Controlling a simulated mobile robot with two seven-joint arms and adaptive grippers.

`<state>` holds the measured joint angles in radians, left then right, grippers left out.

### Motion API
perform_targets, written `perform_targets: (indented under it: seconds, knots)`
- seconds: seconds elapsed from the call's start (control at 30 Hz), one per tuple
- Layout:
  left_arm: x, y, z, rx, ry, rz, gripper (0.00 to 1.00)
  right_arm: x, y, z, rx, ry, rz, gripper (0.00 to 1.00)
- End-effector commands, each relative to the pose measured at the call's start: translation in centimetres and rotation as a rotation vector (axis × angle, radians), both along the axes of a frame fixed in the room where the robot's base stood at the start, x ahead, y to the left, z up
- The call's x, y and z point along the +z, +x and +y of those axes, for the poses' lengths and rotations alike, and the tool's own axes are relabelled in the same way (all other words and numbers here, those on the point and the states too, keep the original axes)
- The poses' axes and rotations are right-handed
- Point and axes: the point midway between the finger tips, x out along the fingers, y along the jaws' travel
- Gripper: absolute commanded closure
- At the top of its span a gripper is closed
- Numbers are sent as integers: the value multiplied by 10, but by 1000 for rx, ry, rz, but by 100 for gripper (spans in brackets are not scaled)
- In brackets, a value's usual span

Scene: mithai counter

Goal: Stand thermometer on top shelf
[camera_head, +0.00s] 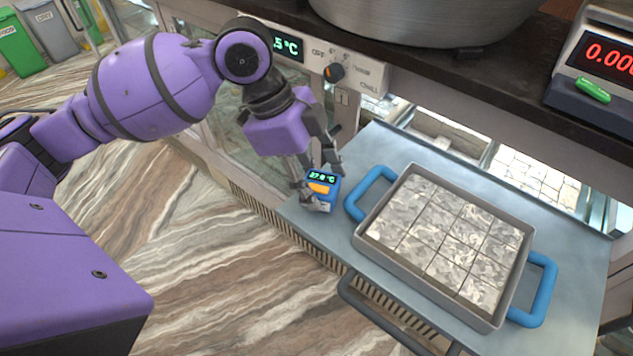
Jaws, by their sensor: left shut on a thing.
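The thermometer (321,186) is a small blue block with a green digital readout and an orange patch. It is upright at the left end of a grey pull-out shelf (296,219). My left gripper (318,190) reaches down from above and is shut on the thermometer, with a finger on either side. Whether the thermometer's base touches the shelf is hard to tell. My right gripper is out of view. Which surface is the top shelf is not clear from this view.
A metal tray (357,238) of silver-topped squares with blue handles (541,290) lies right of the thermometer. A grey rail (375,315) is in front.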

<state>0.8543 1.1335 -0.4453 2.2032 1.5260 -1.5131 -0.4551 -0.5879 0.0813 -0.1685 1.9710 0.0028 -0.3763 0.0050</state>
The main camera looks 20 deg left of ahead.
Motion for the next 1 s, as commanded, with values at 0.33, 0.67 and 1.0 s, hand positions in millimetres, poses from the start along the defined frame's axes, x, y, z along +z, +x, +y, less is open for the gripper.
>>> perform_targets:
  seconds: [0.33, 0.67, 1.0]
  knots:
    - [-11, 0, 0, 0, -1, -2, 81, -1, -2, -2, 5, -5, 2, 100]
    - [-14, 0, 0, -1, -1, -1, 33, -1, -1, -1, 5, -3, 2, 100]
    - [-7, 0, 2, 2, 1, -4, 33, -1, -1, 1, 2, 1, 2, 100]
